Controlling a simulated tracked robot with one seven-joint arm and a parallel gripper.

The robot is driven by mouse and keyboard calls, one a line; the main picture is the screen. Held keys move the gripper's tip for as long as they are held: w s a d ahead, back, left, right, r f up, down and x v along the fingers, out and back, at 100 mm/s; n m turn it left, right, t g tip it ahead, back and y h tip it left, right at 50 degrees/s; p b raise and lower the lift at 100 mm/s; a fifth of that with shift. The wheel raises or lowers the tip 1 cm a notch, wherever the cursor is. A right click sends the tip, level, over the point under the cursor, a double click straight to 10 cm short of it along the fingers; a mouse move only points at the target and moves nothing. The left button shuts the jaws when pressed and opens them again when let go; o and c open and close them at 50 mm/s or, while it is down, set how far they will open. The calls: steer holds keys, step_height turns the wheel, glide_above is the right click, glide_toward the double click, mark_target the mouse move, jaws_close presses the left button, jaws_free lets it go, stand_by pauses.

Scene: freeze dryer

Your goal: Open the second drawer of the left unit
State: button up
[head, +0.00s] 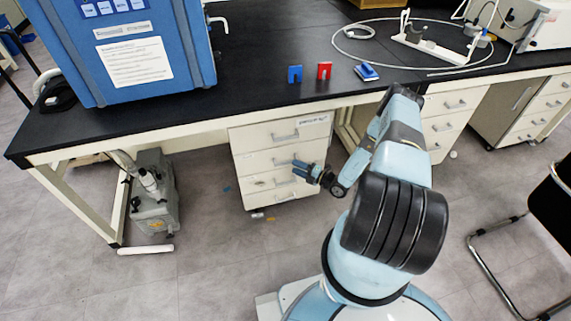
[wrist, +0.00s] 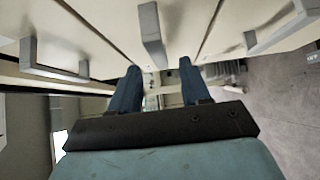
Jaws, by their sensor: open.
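The left unit (head: 240,139) is a cream drawer cabinet under the bench, with several stacked drawers, all apparently shut. Its second drawer (head: 252,162) is below the top drawer (head: 250,136); its handle is partly hidden by my gripper. My gripper (head: 294,168) is open in front of the unit, at about the height of the second and third drawers. In the wrist view, drawer fronts run sideways and the two blue fingers (wrist: 157,75) point along them. A grey handle (wrist: 152,38) stands in the gap between them, seemingly the second drawer's. I cannot tell whether they touch.
Other handles show left (wrist: 55,60) and right (wrist: 283,28) in the wrist view. The black bench top (head: 250,90) overhangs the unit and carries a blue machine (head: 130,50). A grey pump (head: 153,195) stands on the floor at left. Floor before the unit is mostly clear.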

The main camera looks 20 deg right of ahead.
mark_target(286, 163)
steer(key=shift+x, duration=3.1)
steer(key=shift+c, duration=0.2)
jaws_close()
steer(key=shift+f, duration=0.1)
